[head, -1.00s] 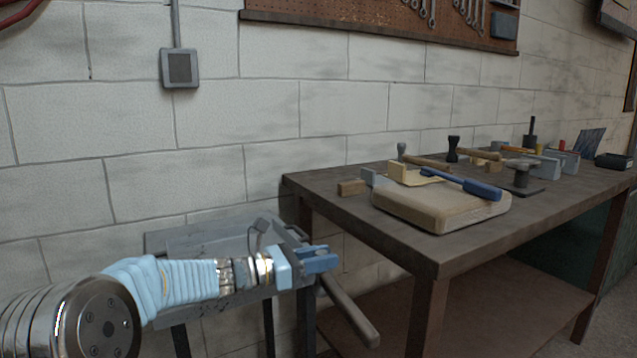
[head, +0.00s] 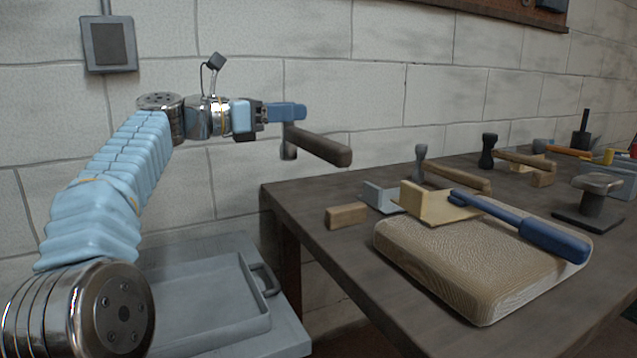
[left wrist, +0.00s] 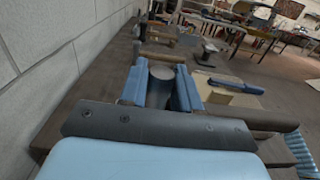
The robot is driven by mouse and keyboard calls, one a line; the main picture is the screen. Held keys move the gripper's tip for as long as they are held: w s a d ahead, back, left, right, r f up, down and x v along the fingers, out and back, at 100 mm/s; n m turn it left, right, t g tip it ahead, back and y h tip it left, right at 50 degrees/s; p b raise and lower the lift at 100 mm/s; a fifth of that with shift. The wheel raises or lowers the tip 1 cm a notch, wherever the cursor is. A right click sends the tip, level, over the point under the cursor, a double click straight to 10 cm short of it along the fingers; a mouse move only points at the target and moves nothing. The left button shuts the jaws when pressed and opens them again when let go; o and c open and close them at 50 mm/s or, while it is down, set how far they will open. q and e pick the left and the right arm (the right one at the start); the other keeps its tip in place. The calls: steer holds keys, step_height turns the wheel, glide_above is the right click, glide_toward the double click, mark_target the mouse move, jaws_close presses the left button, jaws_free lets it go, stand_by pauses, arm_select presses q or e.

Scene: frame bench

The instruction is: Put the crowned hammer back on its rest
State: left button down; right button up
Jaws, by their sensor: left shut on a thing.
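My left gripper (head: 287,113) is shut on a hammer with a dark wooden handle (head: 320,147) and a rounded grey metal head (head: 288,150). It holds the hammer in the air, off the bench's left back corner, with the handle pointing right. In the left wrist view the metal head (left wrist: 160,86) lies between the blue fingers. Its crown cannot be made out. On the bench near this corner are a wooden block (head: 347,215) and a grey angled bracket (head: 380,195); I cannot tell for certain that they form the hammer's rest. My right gripper is not in view.
A tan padded block (head: 455,265) on the bench (head: 350,263) bears a blue-handled tool (head: 540,235). Behind it lie other hammers, one with a wooden handle (head: 455,175). A small metal anvil (head: 597,190) stands right. A grey tray (head: 205,320) is at lower left. The wall is close behind.

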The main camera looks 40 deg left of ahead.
arm_select(q)
steer(key=w+a+f+p, duration=0.2)
steer(key=w+a, duration=0.2)
steer(key=w, duration=0.4)
steer(key=w+f, duration=0.1)
steer(key=f, duration=0.2)
steer(key=w+a+f+b, duration=0.1)
steer(key=w+f, duration=0.1)
steer(key=f, duration=0.1)
steer(key=w+a+f, duration=0.1)
steer(key=w+f, duration=0.1)
steer(key=f, duration=0.2)
steer(key=shift+a+b, duration=0.15)
steer(key=shift+b, duration=0.2)
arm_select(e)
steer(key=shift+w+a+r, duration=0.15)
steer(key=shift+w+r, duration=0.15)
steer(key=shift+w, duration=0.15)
